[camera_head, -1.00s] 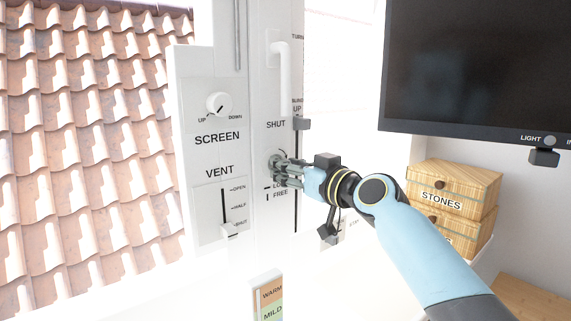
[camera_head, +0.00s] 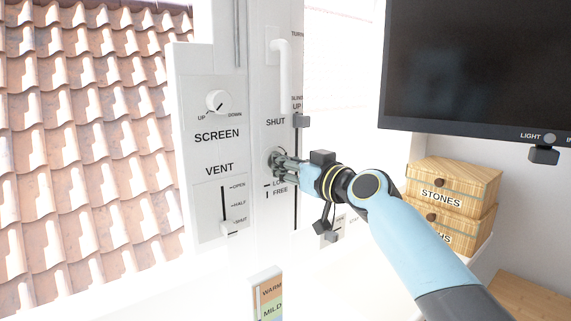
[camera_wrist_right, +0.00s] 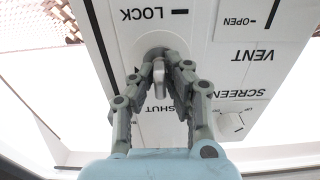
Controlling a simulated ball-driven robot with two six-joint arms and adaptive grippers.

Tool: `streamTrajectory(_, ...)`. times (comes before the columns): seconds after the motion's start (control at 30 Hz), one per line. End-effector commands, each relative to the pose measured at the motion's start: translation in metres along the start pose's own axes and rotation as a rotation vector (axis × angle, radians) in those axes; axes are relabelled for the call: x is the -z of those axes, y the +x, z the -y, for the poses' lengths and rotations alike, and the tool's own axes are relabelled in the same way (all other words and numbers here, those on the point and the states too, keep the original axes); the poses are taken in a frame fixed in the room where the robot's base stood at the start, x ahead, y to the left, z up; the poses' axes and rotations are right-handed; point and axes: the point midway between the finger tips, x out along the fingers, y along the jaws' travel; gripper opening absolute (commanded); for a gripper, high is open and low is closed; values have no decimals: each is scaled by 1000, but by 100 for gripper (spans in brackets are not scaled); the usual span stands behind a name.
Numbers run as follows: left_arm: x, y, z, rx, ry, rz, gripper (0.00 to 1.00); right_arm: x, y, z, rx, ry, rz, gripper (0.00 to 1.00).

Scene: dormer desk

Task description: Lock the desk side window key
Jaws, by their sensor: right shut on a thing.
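The desk side window key (camera_wrist_right: 159,76) is a small pale grey handle between the finger pads of my right gripper (camera_wrist_right: 160,75) in the right wrist view. My right gripper is shut on it. The key stands out from a round disc (camera_wrist_right: 160,42) on the white window frame. In the head view my right gripper (camera_head: 284,166) reaches this disc (camera_head: 271,156) from the right, and its fingers hide the key. My left gripper is not in view.
Left of the key are the SCREEN knob (camera_head: 218,102) and the VENT slider (camera_head: 226,228). A white window handle (camera_head: 285,65) is above, and a grey slider knob (camera_head: 301,120) is close above my gripper. A monitor (camera_head: 475,65) and wooden boxes (camera_head: 455,185) stand right.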

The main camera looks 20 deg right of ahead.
Motion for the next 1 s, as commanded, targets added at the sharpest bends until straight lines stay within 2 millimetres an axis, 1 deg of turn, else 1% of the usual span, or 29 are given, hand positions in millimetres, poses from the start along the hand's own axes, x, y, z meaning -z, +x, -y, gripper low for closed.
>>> streamTrajectory(0.17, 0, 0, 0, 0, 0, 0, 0, 0, 0, 0, 0, 47, 0, 0)
streamTrajectory(0.37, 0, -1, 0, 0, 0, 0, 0, 0, 0, -1, 0, 168, 0, 0)
streamTrajectory(1.0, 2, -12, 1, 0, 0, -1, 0, 0, 0, -3, -1, 766, 0, 0)
